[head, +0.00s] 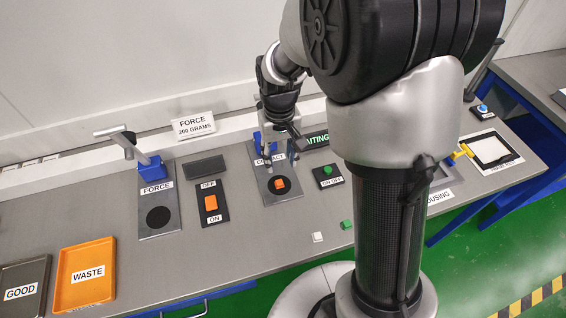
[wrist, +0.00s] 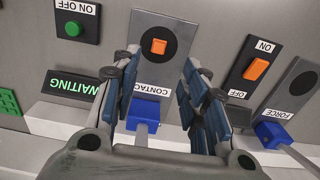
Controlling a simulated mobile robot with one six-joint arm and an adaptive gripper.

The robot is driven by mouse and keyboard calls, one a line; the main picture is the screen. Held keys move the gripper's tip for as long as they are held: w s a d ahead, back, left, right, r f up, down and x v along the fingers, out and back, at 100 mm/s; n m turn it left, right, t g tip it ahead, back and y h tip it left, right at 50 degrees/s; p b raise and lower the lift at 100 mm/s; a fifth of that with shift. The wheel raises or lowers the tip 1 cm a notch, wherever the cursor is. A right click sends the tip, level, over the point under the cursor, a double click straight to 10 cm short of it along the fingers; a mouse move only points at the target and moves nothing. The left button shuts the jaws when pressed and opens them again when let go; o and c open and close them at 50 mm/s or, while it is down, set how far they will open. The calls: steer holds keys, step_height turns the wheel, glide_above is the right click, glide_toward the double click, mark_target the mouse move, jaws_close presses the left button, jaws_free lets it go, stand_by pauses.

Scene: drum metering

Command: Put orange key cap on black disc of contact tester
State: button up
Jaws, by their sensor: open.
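The orange key cap (head: 279,184) sits on the black disc (head: 287,192) of the contact tester (head: 261,196), and nothing holds it. In the wrist view the orange key cap (wrist: 158,46) lies on the black disc (wrist: 150,62), near the disc's middle. My gripper (wrist: 157,62) is open, with its two fingers apart on either side of the tester plate and the cap in line with the gap between them. In the head view my gripper (head: 281,158) is beside the tester's blue post, just behind the cap. Its exact height above the plate is unclear.
The force tester (head: 145,228) and an orange ON/OFF switch (head: 211,203) stand to the left. A green button (head: 327,170) and a WAITING display (wrist: 74,86) stand nearby. White (head: 318,237) and green (head: 346,224) caps lie near the front edge. WASTE (head: 68,299) and GOOD trays are far left.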

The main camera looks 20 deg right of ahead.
steer(key=s+r+t, duration=0.2)
steer(key=s+r, duration=0.7)
steer(key=r, duration=0.3)
steer(key=s+r+t, duration=0.2)
steer(key=s+r, duration=0.2)
steer(key=s, duration=0.7)
steer(key=shift+s+r+t, duration=0.3)
